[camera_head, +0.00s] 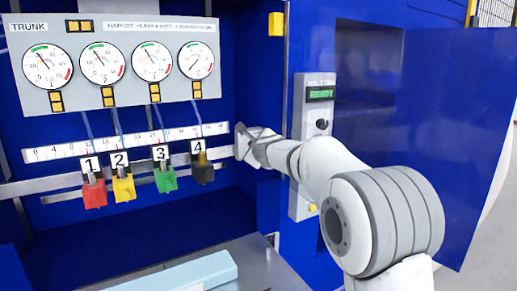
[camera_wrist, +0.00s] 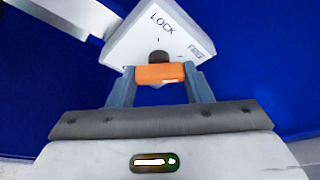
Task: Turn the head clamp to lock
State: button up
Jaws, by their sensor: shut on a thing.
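In the wrist view, the head clamp shows as a light grey plate (camera_wrist: 165,32) marked LOCK with a dark round pivot and an orange handle (camera_wrist: 160,74) at its lower edge. The plate is tilted in the picture. My gripper (camera_wrist: 158,84) has one finger on each side of the orange handle and is shut on it. In the head view, my gripper (camera_head: 248,144) is at the right end of the rail, right of the block marked 4. The clamp's handle is too small and hidden to make out there.
Red, yellow, green and black blocks (camera_head: 123,188) hang along the rail under a ruler (camera_head: 75,149). A gauge panel (camera_head: 125,96) marked TRUNK is above. A control box (camera_head: 304,205) reading READY is behind my arm. A pale blue slab (camera_head: 180,277) lies on the bench below.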

jog(key=n+t+b, duration=0.1)
jog(key=n+b, duration=0.1)
jog(key=b, duration=0.2)
jog(key=shift+a+n+t+h, duration=0.15)
jog(key=shift+n+t+h, duration=0.15)
jog(key=shift+n+h, duration=0.1)
jog(key=n+t+b, duration=0.1)
jog(key=n+b, duration=0.3)
jog(key=b, duration=0.2)
jog(key=n+t+b, duration=0.2)
jog(key=n+b, duration=0.2)
jog(key=b, duration=0.2)
jog(key=shift+f+y+b, duration=0.2)
jog(key=shift+y+b, duration=0.2)
jog(key=shift+n, duration=0.4)
jog(key=o, duration=0.7)
jog(key=shift+a, duration=0.15)
jog(key=o, duration=0.3)
